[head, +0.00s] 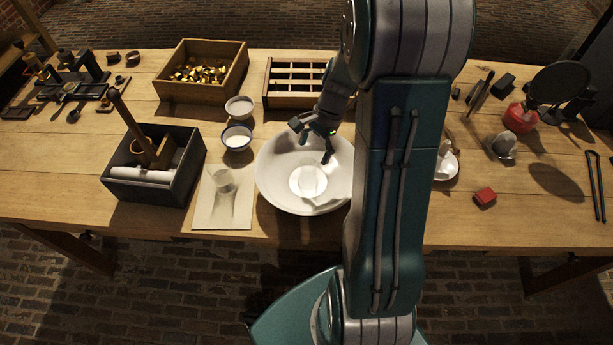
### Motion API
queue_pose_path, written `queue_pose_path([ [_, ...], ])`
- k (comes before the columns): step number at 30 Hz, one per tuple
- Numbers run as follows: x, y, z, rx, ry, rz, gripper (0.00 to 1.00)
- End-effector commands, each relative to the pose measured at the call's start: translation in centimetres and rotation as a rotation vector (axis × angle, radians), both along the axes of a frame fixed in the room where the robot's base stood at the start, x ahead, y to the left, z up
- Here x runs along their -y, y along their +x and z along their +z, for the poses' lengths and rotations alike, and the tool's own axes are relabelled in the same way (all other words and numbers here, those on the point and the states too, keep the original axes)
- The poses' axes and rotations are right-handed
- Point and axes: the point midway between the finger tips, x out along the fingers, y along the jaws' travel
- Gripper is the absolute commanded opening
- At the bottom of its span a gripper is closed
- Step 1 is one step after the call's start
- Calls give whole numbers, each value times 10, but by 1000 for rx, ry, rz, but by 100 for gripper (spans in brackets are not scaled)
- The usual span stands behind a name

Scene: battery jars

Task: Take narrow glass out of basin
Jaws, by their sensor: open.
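The white basin (276,187) stands on the wooden table near its front edge, left of my arm. A pale, clear glass (309,180) is inside it, toward the front of the basin floor; its outline is faint and I cannot tell whether it is upright or tilted. My gripper (316,142) is open above the back half of the basin, behind the glass and apart from it. My arm hides the basin's right edge. Another clear glass (223,182) stands on a pale sheet (206,214) left of the basin.
Two small bowls (238,107) (237,137) stand behind-left of the basin. A dark box (188,163) is further left. A wooden crate of brass pieces (166,90) and a slotted rack (290,100) are at the back. A red block (484,196) lies right of my arm.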

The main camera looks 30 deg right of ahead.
Motion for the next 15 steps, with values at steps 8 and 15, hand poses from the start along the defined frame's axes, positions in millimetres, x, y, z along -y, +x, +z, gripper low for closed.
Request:
queue_pose_path([
  [8,-16,-2,-26,-3,-3,3,95],
  [15,-28,-4,-53,-1,-3,3,95],
])
